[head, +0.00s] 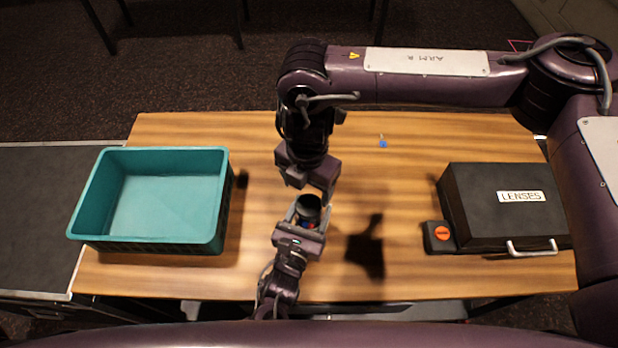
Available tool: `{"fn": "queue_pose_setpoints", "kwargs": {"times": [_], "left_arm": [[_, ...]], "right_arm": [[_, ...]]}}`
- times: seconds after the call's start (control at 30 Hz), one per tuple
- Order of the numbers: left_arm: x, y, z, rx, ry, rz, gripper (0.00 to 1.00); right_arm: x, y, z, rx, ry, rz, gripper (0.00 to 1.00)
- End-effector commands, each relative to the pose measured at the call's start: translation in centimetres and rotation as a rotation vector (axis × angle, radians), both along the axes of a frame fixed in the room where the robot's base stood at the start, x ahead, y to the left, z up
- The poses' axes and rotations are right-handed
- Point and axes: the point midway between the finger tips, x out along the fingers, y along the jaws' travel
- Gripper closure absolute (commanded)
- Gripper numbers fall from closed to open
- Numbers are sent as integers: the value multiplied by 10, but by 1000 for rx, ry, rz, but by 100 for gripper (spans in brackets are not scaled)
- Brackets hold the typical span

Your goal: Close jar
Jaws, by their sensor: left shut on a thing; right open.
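The jar (308,209) is a small dark round thing near the middle of the wooden table, with a hint of blue and red on its side. My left gripper (305,222) is shut on it from the front. My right gripper (308,190) is open, pointing down just above and behind the jar's top. The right gripper partly covers that area. I cannot tell whether a lid is on the jar or whether the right fingers touch it.
A teal bin (165,190) stands empty at the left. A black case (505,205) labelled LENSES, with a front handle, sits at the right beside a small black box with an orange button (441,234). A small blue item (382,143) lies at the back. The table (400,200) between is clear.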

Motion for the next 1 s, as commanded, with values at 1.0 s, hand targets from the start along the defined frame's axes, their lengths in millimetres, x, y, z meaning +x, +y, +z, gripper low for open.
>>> {"fn": "queue_pose_setpoints", "kwargs": {"times": [1.0], "left_arm": [[0,0,0,0,0,0,100]], "right_arm": [[-4,-4,24,-14,-4,1352,31]]}}
